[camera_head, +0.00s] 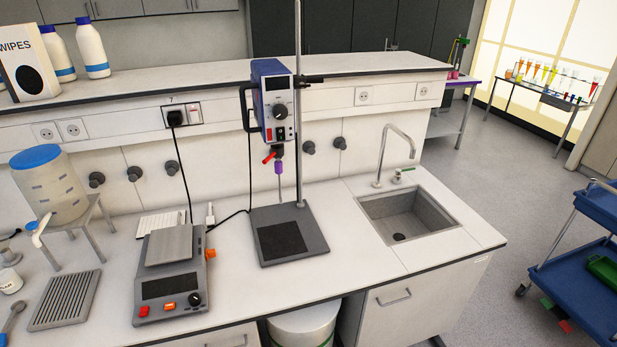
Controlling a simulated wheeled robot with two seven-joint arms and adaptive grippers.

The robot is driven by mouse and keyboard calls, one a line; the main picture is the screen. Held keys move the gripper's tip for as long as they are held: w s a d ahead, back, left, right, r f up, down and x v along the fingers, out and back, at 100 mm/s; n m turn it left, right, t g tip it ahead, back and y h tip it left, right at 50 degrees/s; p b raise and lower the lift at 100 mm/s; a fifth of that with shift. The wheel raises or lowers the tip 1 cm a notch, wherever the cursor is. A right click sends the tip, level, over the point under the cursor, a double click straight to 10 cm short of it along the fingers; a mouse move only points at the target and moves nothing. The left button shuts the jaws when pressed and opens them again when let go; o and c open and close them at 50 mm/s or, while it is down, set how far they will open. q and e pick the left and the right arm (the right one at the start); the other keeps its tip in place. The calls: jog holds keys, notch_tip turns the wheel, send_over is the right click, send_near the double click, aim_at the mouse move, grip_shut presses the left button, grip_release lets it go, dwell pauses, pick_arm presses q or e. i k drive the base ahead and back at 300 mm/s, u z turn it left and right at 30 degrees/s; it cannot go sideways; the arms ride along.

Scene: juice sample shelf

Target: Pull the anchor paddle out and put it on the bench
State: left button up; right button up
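The overhead stirrer (275,100) is clamped on an upright rod on the bench. Under its chuck with a red lever (269,157) hangs a purple-topped thin shaft (280,186), which looks like the anchor paddle. It hangs upright above the rear of the dark stand base (318,246). Its lower end is small, and I cannot make out an anchor shape. The white bench (235,292) carries the stand. Neither of my grippers is in view.
A hotplate or balance (172,280) with a black cable stands left of the stand. A sink (408,217) with a tall tap is at the right. Bare bench lies in front of the stand and between it and the sink. A ribbed grey tray (66,300) lies far left.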

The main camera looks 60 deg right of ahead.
aim_at(242, 255)
jog(key=z, duration=0.95)
jog(key=i, duration=0.9)
jog(key=z, duration=0.95)
